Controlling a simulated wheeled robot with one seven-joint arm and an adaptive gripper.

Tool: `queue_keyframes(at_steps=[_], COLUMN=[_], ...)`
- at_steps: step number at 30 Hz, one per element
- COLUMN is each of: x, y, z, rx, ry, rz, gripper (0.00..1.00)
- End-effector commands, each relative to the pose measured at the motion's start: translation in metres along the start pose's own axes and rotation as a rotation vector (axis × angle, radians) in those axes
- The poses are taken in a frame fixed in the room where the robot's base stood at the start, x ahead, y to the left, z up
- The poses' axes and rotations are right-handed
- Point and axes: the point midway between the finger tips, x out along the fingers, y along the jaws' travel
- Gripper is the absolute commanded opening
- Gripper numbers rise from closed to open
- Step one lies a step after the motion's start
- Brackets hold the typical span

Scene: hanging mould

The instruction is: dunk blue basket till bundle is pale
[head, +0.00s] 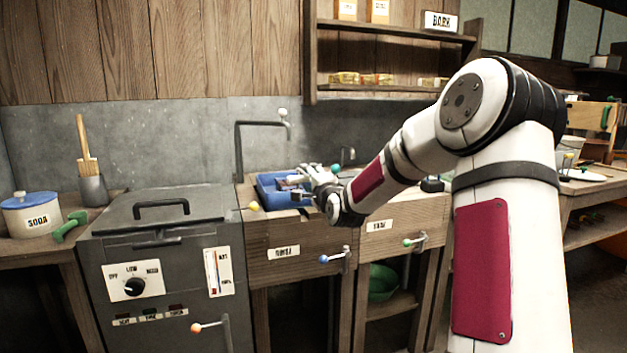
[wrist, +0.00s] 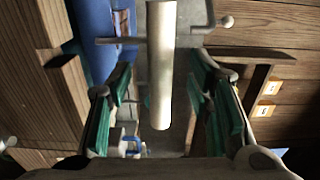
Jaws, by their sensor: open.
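The blue basket (head: 268,188) sits at the wooden sink unit in the head view, left of my gripper (head: 314,180). A small brownish-white bundle (head: 290,183) shows at its right side, partly hidden by my gripper. In the wrist view a blue wall (wrist: 93,40) fills the upper left. A pale round bar (wrist: 161,70) runs between my two green fingers, with gaps on both sides. My gripper (wrist: 162,95) is open around the bar. I cannot tell whether the bar belongs to the basket. The bundle's colour is hard to judge.
A grey lidded boiler (head: 165,220) with a dial stands left of the sink. A tall bent tap (head: 240,150) rises behind the basket. A shelf (head: 390,87) hangs above.

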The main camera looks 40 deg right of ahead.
Motion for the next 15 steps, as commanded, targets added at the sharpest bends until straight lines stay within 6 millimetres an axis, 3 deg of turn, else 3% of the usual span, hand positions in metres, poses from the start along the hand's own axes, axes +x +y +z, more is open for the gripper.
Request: queue_keyframes(at_steps=[3,9,15], x=[-0.0002,-0.0003,-0.0003], y=[0.0,0.0,0.0008], z=[-0.0001,-0.0002,-0.0002], rx=[0.0,0.0,0.0], ry=[0.0,0.0,0.0], rz=[0.0,0.0,0.0], gripper=[0.47,0.07,0.07])
